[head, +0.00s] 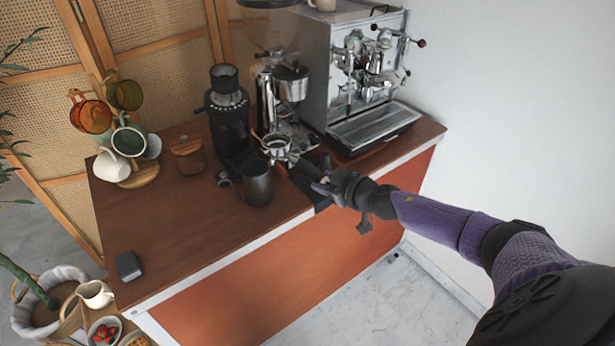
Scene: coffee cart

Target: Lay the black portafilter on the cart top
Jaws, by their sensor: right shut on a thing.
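The portafilter (277,144) shows its round metal basket at the foot of the grinder, in the middle of the head view. Its handle runs toward my right gripper and is mostly hidden by it. My right gripper (303,173) reaches in from the right and is shut on the portafilter near the front edge of the cart top (185,228). The basket faces up. I cannot tell whether the portafilter touches the grinder or the cart top. My left gripper is not in view.
A black pitcher (257,184) stands just left of my right gripper. Behind are a black grinder (228,115), a chrome grinder (291,85) and the espresso machine (350,75). Left are a lidded jar (187,156) and a cup rack. The front-left top is mostly clear, except a small dark block (128,266).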

